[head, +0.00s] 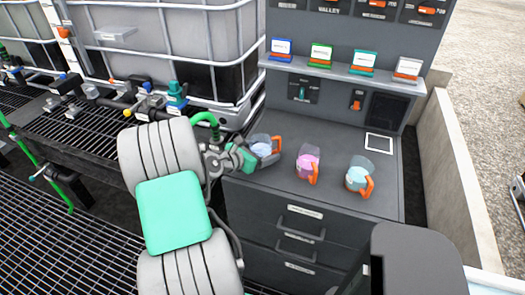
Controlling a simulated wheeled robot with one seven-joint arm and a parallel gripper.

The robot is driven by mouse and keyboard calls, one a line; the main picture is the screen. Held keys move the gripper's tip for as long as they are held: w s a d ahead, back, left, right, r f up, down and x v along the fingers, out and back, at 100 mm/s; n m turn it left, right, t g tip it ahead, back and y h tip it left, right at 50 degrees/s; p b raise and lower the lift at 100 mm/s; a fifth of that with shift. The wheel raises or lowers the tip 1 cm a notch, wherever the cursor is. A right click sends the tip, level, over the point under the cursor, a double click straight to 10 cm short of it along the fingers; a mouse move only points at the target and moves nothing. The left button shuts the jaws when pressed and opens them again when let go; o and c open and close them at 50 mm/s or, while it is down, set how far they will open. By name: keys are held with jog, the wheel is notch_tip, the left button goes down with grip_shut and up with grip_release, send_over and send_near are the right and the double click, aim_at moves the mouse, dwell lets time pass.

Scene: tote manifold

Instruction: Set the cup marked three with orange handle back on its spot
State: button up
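Three clear cups with orange handles are on the dark counter (240,200). The left cup (262,141) has pale blue contents, the middle cup (309,158) pink, and the right cup (357,176) teal. No number is readable on any cup, so I cannot tell which is marked three. My gripper (262,156) is right at the left cup and partly covers it. I cannot tell whether its fingers close on that cup or whether the cup is lifted. A white-edged square (379,143) lies bare at the back right of the counter; its label is not readable.
A shelf (340,73) with several small coloured card stands runs above the counter. A grey wall (455,170) bounds the right side. Large caged totes (165,45) with valves stand at the left. Counter space is free around the white square.

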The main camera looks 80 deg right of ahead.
jog(key=shift+r, duration=0.15)
jog(key=v, duration=1.2)
jog(key=shift+w+a, duration=0.15)
jog(key=w+a+f+m+t+y, duration=0.1)
jog(key=w+a+m+t+y, duration=0.55)
jog(key=w+a, duration=1.2)
jog(key=a+r+m+t+y, duration=0.1)
jog(key=a+m+y, duration=0.1)
jog(key=a, duration=1)
jog(key=s+a+r+m+t+y, duration=0.1)
jog(key=a+r+m+t+y, duration=0.1)
jog(key=a, duration=1.1)
jog(key=shift+s+a+r+m+y, duration=0.2)
jog(key=shift+a+m+y, duration=0.15)
jog(key=shift+m+y, duration=0.4)
